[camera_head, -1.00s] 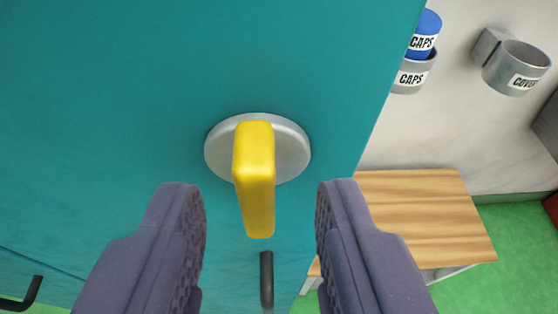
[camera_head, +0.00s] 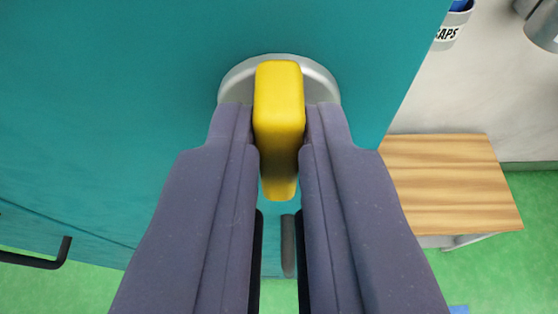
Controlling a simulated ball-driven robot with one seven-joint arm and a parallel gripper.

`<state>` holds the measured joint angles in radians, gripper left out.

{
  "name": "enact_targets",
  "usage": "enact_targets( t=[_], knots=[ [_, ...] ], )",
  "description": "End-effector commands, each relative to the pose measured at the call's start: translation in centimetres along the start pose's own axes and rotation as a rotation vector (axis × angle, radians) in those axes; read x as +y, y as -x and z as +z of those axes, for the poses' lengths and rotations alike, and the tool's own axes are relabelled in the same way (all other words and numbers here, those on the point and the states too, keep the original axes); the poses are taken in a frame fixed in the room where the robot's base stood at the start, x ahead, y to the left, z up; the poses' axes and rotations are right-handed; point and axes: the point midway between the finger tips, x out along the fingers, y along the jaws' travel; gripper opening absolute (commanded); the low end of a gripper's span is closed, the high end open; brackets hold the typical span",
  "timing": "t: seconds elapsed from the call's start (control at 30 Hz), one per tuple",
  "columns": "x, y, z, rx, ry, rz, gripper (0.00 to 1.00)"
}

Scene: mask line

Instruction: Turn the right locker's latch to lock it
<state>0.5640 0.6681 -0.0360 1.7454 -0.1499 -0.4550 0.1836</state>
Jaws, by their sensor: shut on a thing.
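The yellow latch handle (camera_head: 279,100) stands out from a round grey plate (camera_head: 322,88) on the teal locker door (camera_head: 150,90). The handle points down in the picture. My gripper (camera_head: 279,135) is shut on it, with one grey finger against its left side and one against its right. The fingers cover the lower part of the plate. The handle's lower end shows between the fingers.
A dark vertical door handle (camera_head: 288,245) is below the latch, partly hidden by my fingers. Another black handle (camera_head: 45,260) is at the lower left. A wooden table (camera_head: 450,185) stands at right over green floor (camera_head: 510,265). A grey CAPS holder (camera_head: 452,30) is on the wall.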

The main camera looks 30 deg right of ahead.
Motion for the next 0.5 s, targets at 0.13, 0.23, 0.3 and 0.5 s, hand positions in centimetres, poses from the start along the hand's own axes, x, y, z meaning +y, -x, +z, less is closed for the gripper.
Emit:
enact_targets(
  t=[0.13, 0.23, 0.3, 0.5],
  knots=[
    [0.28, 0.01, -0.05, 0.0, -0.072, -0.028, 0.0],
    [0.44, 0.02, -0.08, 0.0, -0.143, -0.056, 0.0],
    [0.61, 0.02, -0.08, 0.0, -0.199, -0.078, 0.0],
    [0.8, 0.04, -0.14, 0.001, -0.375, -0.152, 0.0]
  ],
)
